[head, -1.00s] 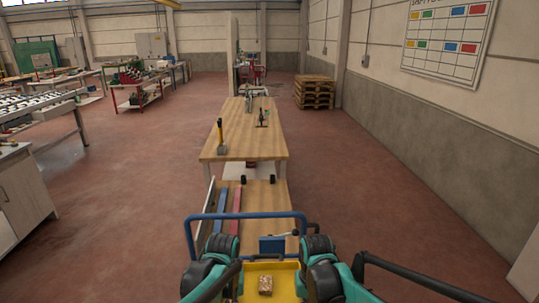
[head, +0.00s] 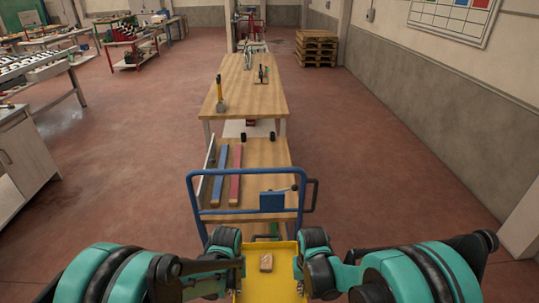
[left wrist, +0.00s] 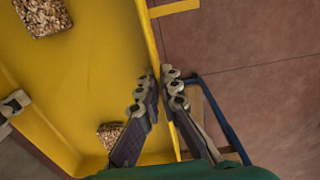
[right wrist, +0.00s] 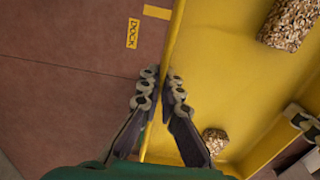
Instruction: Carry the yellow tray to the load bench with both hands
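The yellow tray (head: 249,287) is in front of me at the bottom of the head view, with a brown, grainy block (head: 266,263) in it. My left gripper (head: 241,264) is at the tray's left wall; in the left wrist view its fingers (left wrist: 159,76) are closed on either side of that wall. My right gripper (head: 300,264) is at the right wall; in the right wrist view its fingers (right wrist: 163,76) pinch that wall. The wrist views show grainy blocks inside the tray. The load bench cannot be singled out for certain; a wooden-topped bench (head: 245,100) stands ahead.
A blue-handled cart (head: 250,174) with a wooden deck, blue and red bars stands just beyond the tray, before the bench. A hammer (head: 220,95) stands on the bench. A white cabinet (head: 22,160) is at left. A DOCK label (right wrist: 133,33) marks the floor.

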